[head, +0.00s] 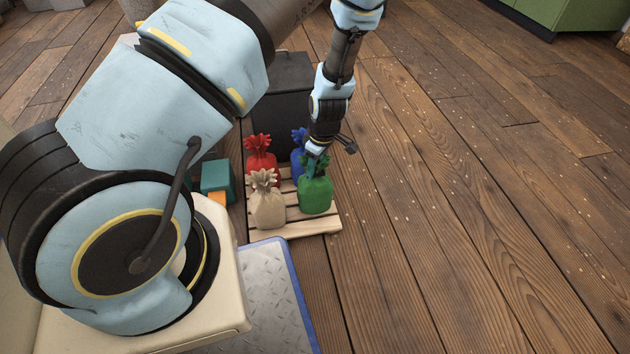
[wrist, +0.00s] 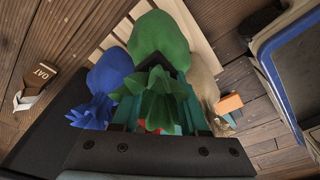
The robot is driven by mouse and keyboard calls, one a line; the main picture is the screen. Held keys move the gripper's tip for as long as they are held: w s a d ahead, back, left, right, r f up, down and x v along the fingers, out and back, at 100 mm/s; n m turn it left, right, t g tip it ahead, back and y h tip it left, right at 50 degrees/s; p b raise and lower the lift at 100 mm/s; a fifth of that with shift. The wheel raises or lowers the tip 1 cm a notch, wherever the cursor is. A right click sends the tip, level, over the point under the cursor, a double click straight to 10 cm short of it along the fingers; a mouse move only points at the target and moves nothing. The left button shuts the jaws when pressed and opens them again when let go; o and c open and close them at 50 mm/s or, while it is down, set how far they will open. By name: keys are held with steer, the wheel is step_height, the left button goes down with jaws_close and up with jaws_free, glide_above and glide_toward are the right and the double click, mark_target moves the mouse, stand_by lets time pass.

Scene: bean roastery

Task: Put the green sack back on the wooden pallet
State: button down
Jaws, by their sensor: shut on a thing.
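The green sack (head: 315,195) is upright at the front right of the wooden pallet (head: 295,229). My gripper (head: 316,154) is above it, shut on its gathered top. In the wrist view the green sack (wrist: 158,38) bulges beyond the jaws (wrist: 155,78), its leafy top between them. Its base appears on or just over the slats; I cannot tell if it bears on them. The beige sack (head: 268,207) stands to its left, the red sack (head: 260,152) behind left, the blue sack (head: 298,143) behind, partly hidden by my gripper.
A black box (head: 282,95) stands right behind the pallet. A teal box (head: 216,178) and a small orange block (head: 217,198) are left of it. A blue-edged metal plate (head: 258,285) lies in front. The floor (head: 450,200) at right is clear.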

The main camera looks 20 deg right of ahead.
steer(key=shift+d+f+b, duration=0.1)
steer(key=shift+f+b, duration=0.55)
steer(key=shift+f, duration=1.35)
steer(key=shift+c, duration=2.2)
jaws_free()
steer(key=r+p, duration=0.1)
steer(key=r, duration=0.3)
steer(key=s+r+p, duration=0.1)
steer(key=r+p, duration=0.1)
steer(key=r, duration=0.2)
steer(key=d+r+p, duration=0.1)
steer(key=r, duration=0.3)
steer(key=shift+s+p, duration=0.25)
steer(key=shift+p, duration=0.15)
step_height(320, 180, up, 10)
steer(key=m+g+h, duration=0.1)
steer(key=m, duration=0.1)
glide_above(315, 177)
steer(key=w+a, duration=0.3)
steer(key=a, duration=0.3)
steer(key=a+r+m+h, duration=0.1)
steer(key=a+r+m, duration=0.1)
steer(key=a+r, duration=0.45)
steer(key=s+a+r+m+t, duration=0.1)
steer(key=s+a+r+m, duration=0.4)
steer(key=a+r, duration=0.5)
steer(key=s+a, duration=0.1)
steer(key=a, duration=0.2)
steer(key=shift+y, duration=0.3)
